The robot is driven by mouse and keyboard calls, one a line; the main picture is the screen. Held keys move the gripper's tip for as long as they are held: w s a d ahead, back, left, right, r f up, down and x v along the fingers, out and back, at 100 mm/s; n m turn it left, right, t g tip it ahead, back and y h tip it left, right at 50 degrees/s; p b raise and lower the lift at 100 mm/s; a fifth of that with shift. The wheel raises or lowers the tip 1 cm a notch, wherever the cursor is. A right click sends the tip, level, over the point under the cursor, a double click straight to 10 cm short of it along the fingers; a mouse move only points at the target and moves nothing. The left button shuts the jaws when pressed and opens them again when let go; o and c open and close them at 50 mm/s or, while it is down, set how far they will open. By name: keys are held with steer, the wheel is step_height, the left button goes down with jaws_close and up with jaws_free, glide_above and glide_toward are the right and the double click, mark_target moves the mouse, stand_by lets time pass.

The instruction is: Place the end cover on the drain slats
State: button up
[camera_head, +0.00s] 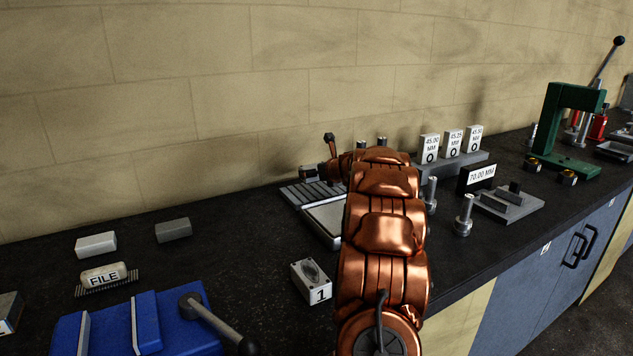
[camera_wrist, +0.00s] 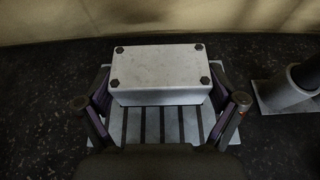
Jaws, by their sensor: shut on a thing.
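The end cover (camera_wrist: 160,76) is a pale grey block with a dark bolt head at each corner, in the wrist view. My gripper (camera_wrist: 160,104) is shut on it, with one finger at its left end and one at its right. The drain slats (camera_wrist: 159,124) lie below, a grey plate with dark parallel gaps. The cover hides their far part. I cannot tell whether the cover touches the slats or hovers over them. In the head view the drain slats (camera_head: 312,194) lie near the wall, and my copper arm hides much of the gripper and cover.
A pale tray (camera_head: 326,219) lies in front of the slats. A metal post on a base (camera_wrist: 287,92) stands right of them. A block marked 1 (camera_head: 312,282), a blue vise (camera_head: 140,323) and a file brush (camera_head: 104,275) are nearer. Gauge blocks (camera_head: 452,143) stand right.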

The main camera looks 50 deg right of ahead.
mark_target(317, 181)
steer(key=shift+f+b, duration=0.45)
steer(key=shift+f, duration=1.2)
steer(key=shift+f, duration=0.15)
steer(key=o, duration=1.3)
steer(key=shift+o, duration=0.2)
steer(key=shift+v, duration=6.05)
